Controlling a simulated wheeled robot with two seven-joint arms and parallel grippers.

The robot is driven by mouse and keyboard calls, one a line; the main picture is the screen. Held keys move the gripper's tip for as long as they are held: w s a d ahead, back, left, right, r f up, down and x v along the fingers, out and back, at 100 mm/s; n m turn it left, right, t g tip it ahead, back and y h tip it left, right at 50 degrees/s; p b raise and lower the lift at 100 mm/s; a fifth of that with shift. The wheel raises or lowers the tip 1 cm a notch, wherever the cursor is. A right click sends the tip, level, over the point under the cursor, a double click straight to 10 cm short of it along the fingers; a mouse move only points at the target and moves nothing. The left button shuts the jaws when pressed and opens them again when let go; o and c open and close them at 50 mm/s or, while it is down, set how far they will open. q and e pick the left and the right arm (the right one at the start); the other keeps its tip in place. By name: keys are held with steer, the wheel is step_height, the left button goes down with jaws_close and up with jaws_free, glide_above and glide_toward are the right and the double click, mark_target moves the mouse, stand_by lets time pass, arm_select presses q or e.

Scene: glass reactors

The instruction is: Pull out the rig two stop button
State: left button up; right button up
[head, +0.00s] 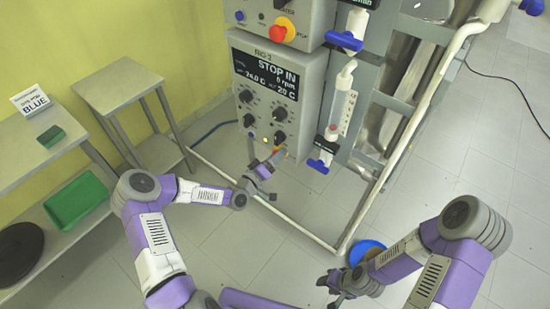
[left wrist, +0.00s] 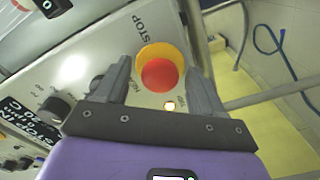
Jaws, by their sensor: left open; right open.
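The rig two control box (head: 270,88) has a dark display reading STOP IN, with knobs below it. My left gripper (head: 272,163) is at the lower front of this box and hides most of the button there; a bit of orange shows beside it. In the left wrist view, the red stop button (left wrist: 160,76) sits in a yellow ring (left wrist: 160,52), between the open fingers of my left gripper (left wrist: 158,64). The fingers stand on either side of the button; whether they touch it I cannot tell. My right gripper (head: 333,286) is open and low, away from the box.
Another control box above has its own red stop button (head: 279,33). Glass vessels with blue valves (head: 320,165) hang to the right, beside a white pipe frame (head: 310,232). A blue bowl (head: 366,251) is on the floor. Side tables (head: 118,86) stand left.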

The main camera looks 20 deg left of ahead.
arm_select(q)
jaws_close()
steer(key=shift+s+a+f+b, duration=0.1)
steer(key=shift+s+a+b, duration=0.15)
steer(key=shift+s, duration=0.2)
jaws_free()
steer(key=shift+s, duration=0.1)
